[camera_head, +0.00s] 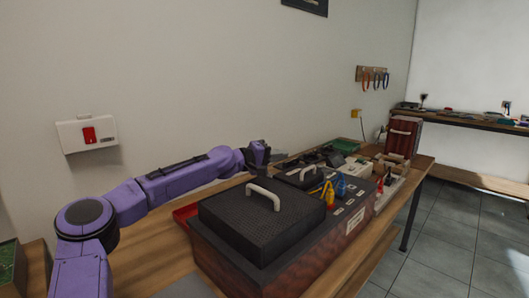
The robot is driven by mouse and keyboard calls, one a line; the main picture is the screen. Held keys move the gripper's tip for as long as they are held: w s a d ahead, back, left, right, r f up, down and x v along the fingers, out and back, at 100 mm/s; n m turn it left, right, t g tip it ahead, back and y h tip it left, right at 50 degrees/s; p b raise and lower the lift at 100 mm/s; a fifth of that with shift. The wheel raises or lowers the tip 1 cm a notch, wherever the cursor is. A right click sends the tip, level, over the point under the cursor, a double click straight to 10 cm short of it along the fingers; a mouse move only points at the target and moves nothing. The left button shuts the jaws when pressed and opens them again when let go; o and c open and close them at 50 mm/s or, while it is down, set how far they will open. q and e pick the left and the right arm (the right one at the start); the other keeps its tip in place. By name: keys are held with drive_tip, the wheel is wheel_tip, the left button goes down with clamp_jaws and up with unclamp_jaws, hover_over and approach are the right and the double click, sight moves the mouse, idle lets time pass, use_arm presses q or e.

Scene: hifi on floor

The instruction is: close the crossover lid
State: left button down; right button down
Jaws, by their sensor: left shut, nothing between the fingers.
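A dark red-brown wooden case (284,272) stands on the workbench in front of me. A large black textured lid (245,222) with a pale bar handle (263,194) lies over its near part. A smaller black lid (293,178) with its own pale handle (307,171) sits behind it. I cannot tell which one is the crossover lid, or whether either is fully seated. My left gripper (258,154) is shut and empty, behind and above the case, apart from both lids. Its fingertips are small and partly hidden. My right gripper is out of view.
Blue and yellow tools (329,190) stand at the smaller lid's right. A red tray (185,214) lies left of the case. A red box (403,137) and small items crowd the bench's far end. A white wall box (88,134) hangs left. Floor (440,262) at right is clear.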

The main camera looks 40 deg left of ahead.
use_arm(q)
drive_tip(key=shift+d+f+m, duration=0.1)
drive_tip(key=shift+d+m, duration=0.3)
drive_tip(key=shift+s, duration=0.1)
drive_tip(key=s+a+r+p, duration=0.2)
drive_tip(key=s+p, duration=0.3)
drive_tip(key=p, duration=0.7)
drive_tip(key=s+a+r+p, duration=0.2)
drive_tip(key=s+p, duration=0.4)
drive_tip(key=p, duration=0.6)
drive_tip(key=shift+s+a+r, duration=0.15)
drive_tip(key=shift+a+r, duration=0.05)
drive_tip(key=shift+a, duration=0.25)
